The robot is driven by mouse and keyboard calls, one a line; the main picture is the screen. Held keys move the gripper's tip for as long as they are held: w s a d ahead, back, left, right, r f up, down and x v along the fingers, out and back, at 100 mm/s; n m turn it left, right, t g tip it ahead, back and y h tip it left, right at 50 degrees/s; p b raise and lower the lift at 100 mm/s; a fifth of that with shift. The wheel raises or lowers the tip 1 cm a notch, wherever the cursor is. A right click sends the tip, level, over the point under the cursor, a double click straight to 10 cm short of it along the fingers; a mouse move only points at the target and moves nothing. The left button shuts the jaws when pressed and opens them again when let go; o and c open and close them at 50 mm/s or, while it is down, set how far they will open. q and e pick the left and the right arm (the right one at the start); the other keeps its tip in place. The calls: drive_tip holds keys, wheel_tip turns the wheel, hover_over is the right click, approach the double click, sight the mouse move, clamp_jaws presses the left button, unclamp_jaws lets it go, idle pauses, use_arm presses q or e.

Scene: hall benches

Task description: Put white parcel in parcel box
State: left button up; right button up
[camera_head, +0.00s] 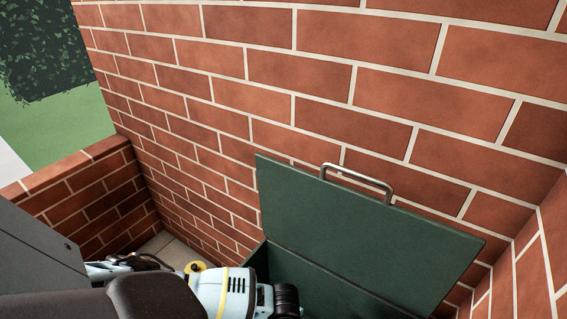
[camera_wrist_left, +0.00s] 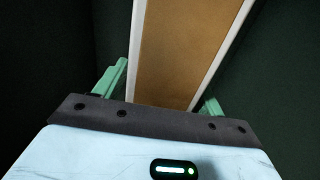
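The parcel box (camera_head: 350,235) is dark green and stands against the brick wall with its lid raised, a metal handle on the lid's top edge. My left arm reaches over its opening in the head view; the fingers are hidden there. In the left wrist view my left gripper (camera_wrist_left: 164,88) has a green finger at each side of the parcel (camera_wrist_left: 188,50). The parcel shows a wide tan face with white borders. The fingers appear to touch both its edges, and dark green walls surround it. The parcel is hidden in the head view. My right gripper is not in view.
A red brick wall (camera_head: 330,75) rises close behind the box, and another brick wall (camera_head: 540,260) closes in at the right. A low brick wall (camera_head: 75,190) stands at the left, with grass and a dark green bush beyond it.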

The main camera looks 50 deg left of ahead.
use_arm(q)
drive_tip(key=shift+o, duration=0.4)
wheel_tip(320, 180, up, 11)
drive_tip(key=p, duration=0.4)
drive_tip(key=shift+r+p, duration=0.5)
drive_tip(key=shift+r, duration=0.2)
